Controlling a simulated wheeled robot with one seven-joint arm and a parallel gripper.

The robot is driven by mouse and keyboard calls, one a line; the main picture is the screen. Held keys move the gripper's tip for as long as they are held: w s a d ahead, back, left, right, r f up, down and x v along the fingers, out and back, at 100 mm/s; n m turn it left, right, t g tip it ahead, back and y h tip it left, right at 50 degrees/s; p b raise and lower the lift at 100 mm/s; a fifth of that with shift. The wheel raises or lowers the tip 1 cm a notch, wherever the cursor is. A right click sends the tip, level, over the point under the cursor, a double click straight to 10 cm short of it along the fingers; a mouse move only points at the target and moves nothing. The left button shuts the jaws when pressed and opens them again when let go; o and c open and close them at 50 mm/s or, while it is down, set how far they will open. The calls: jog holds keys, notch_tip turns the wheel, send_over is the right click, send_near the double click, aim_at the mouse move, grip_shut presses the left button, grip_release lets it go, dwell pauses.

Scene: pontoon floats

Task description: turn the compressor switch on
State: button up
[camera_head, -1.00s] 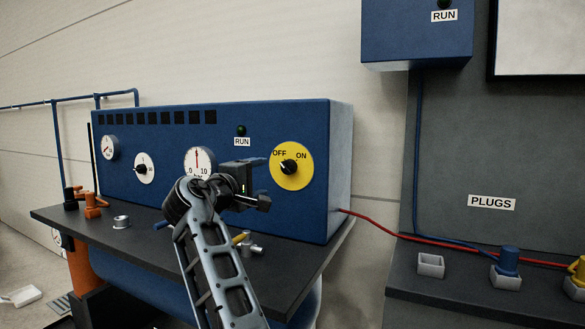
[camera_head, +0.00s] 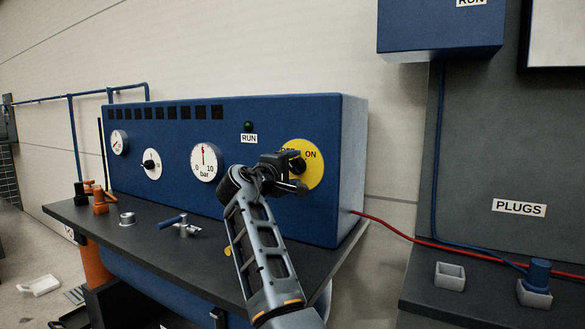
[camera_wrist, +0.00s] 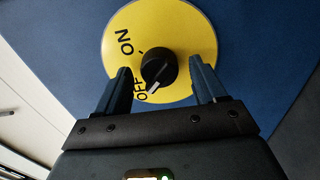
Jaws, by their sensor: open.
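The compressor switch is a black knob (camera_wrist: 158,70) on a yellow round plate (camera_head: 316,177) marked OFF and ON, on the front of the blue compressor box (camera_head: 280,110). In the wrist view the knob's white pointer is toward OFF. My gripper (camera_head: 298,172) is in front of the plate in the head view and covers the knob and part of OFF. In the wrist view my gripper (camera_wrist: 162,88) is open, with one finger on each side of the knob and visible gaps between. Whether the fingertips reach the knob's depth is unclear.
A dark RUN lamp (camera_head: 249,127) and a pressure gauge (camera_head: 206,162) are left of the switch. A red hose (camera_head: 400,234) runs right.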

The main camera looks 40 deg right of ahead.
jog(key=shift+w+d, duration=0.1)
jog(key=shift+d, duration=0.05)
jog(key=shift+c, duration=0.2)
jog(key=c, duration=1)
